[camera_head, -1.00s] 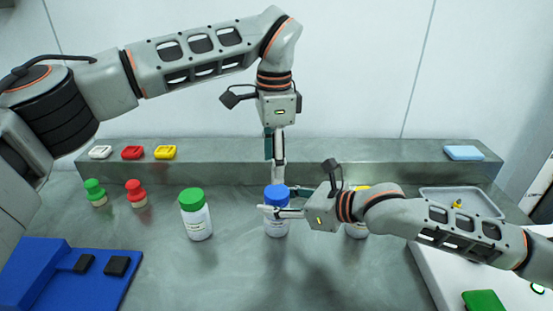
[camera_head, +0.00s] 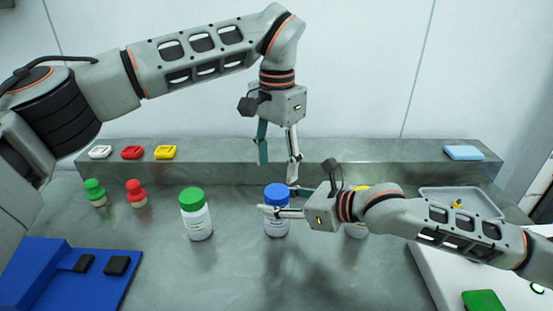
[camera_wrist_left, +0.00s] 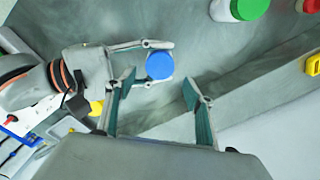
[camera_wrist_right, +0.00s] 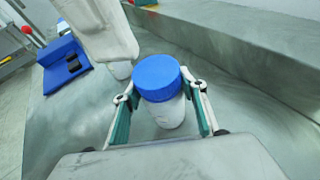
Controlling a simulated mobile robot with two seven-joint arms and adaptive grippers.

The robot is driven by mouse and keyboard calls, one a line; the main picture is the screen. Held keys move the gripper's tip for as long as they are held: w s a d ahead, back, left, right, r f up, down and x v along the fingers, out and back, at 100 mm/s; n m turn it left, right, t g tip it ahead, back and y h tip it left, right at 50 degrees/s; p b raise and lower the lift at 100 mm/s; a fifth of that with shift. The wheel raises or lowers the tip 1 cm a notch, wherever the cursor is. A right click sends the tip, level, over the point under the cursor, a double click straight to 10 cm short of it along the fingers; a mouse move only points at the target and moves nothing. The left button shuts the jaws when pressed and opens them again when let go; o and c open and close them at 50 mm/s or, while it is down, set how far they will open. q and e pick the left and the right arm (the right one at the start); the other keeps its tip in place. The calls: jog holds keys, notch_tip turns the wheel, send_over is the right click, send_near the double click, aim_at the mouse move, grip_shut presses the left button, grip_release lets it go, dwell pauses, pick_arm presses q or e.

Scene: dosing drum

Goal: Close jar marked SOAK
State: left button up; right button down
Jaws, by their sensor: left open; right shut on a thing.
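A white jar (camera_head: 277,225) with a blue lid (camera_head: 277,194) stands upright on the grey bench; its label is too small to read. The blue lid sits on top of the jar. My right gripper (camera_head: 282,212) is shut on the jar body just below the lid; the right wrist view shows the jar (camera_wrist_right: 170,112) between its fingers. My left gripper (camera_head: 279,172) is open and empty, pointing down above and just behind the jar. In the left wrist view the lid (camera_wrist_left: 160,65) shows beyond the open left fingers (camera_wrist_left: 160,100), apart from them.
A jar with a green lid (camera_head: 196,215) stands to the left, and a yellow-lidded jar (camera_head: 357,230) is partly hidden behind my right arm. A raised ledge (camera_head: 220,163) runs behind. A blue stand (camera_head: 60,275) is front left; a grey tray (camera_head: 440,192) is at right.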

aim_at(276, 191)
pick_arm(q)
notch_tip(276, 191, down, 8)
jog(key=shift+r, duration=0.25)
jog(key=c, duration=1.1)
jog(key=o, duration=1.2)
jog(key=shift+r, duration=0.1)
jog(key=shift+r, duration=2.2)
jog(key=shift+c, duration=0.5)
